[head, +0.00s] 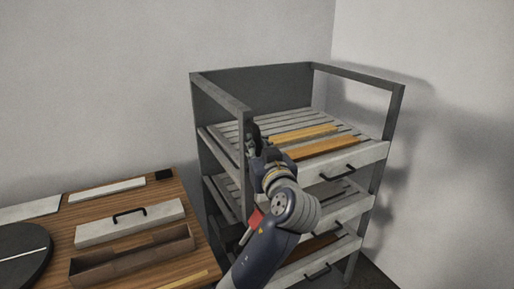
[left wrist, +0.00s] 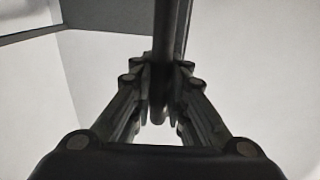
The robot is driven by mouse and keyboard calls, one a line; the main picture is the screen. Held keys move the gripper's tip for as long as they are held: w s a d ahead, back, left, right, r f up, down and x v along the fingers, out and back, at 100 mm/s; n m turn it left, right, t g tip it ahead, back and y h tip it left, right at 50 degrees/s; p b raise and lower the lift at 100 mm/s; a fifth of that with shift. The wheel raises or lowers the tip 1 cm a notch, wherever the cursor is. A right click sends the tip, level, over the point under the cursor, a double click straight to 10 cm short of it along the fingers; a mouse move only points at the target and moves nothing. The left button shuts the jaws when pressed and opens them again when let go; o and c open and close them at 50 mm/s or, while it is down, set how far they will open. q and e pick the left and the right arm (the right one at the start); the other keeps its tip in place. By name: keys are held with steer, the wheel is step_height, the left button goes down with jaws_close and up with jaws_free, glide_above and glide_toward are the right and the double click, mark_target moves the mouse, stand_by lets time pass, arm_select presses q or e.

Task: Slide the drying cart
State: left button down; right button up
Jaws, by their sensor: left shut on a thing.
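The drying cart (head: 265,90) is a grey frame rack with several slatted shelves, standing against the wall in the head view. Wooden strips lie on its top shelf. My left gripper (head: 254,136) is at the near left upright post (head: 246,190), at about top-shelf height. In the left wrist view, my left gripper (left wrist: 159,98) has its fingers closed around a dark upright bar (left wrist: 171,30). Its grip in the head view is partly hidden by my own wrist. My right gripper is not in view.
A wooden table (head: 140,240) stands to the left of the cart. It holds a pale board with a black handle (head: 130,222), a brown open tray (head: 135,258) and a dark round disc (head: 20,255). Walls stand close behind and right of the cart.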

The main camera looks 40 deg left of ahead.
arm_select(q)
steer(key=c, duration=1.6)
jaws_free()
steer(key=shift+s+f, duration=0.15)
steer(key=shift+o, duration=0.2)
steer(key=shift+s, duration=0.2)
steer(key=shift+d, duration=0.2)
steer(key=v, duration=1.1)
steer(key=shift+s+d, duration=0.25)
